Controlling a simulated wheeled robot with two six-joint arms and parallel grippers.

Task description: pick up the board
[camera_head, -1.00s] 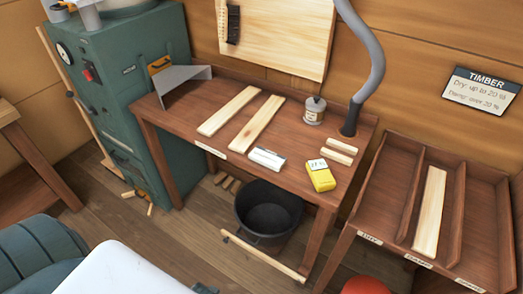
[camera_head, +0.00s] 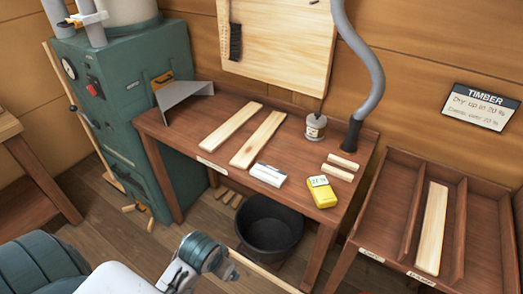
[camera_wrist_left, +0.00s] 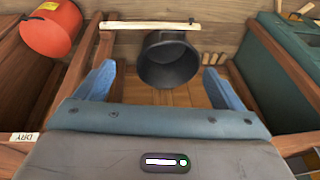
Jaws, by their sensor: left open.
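Two pale boards lie flat and apart on the brown bench: a left board (camera_head: 230,126) and a right board (camera_head: 258,138). Another pale board (camera_head: 432,228) lies in the middle compartment of the tray at the right. I cannot tell which one the task means. In the left wrist view my left gripper (camera_wrist_left: 160,78) is open, its blue fingers wide apart with nothing held between them. It faces the floor area by the black bucket, and no bench board is between its fingers. In the head view my left arm shows low at the centre; its fingertips are not seen there.
The bench (camera_head: 300,188) also holds a yellow meter (camera_head: 321,191), a white box (camera_head: 268,174), a jar (camera_head: 315,127), two short offcuts (camera_head: 341,166) and a grey hose (camera_head: 372,85). A black bucket (camera_head: 268,228) stands beneath. A green machine (camera_head: 135,110) stands left.

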